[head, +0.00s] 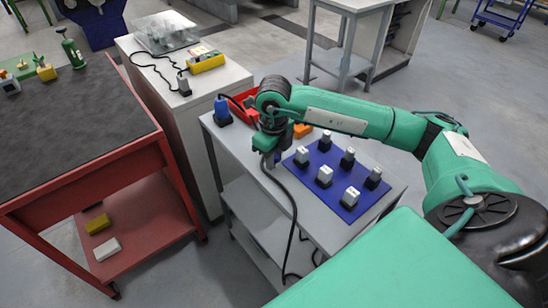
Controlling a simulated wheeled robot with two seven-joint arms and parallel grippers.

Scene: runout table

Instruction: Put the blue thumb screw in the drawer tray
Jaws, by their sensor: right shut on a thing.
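My right gripper (270,160) points down over the left part of the grey cart's top, beside the blue mat. It is shut on a small greyish thing, mostly hidden by the fingers; I cannot tell what it is. A blue upright piece with a black base (222,110) stands at the cart's back left corner; I cannot tell if it is the thumb screw. A red open tray (242,100) lies behind my right wrist, partly hidden. I cannot tell if it is the drawer tray. My left gripper is not in view.
The blue mat (326,203) holds several white-and-dark blocks. A black cable (292,220) hangs from near the gripper over the cart's front edge. An orange piece (302,130) lies behind the wrist. A red bench (70,125) and a white cabinet (205,82) stand left.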

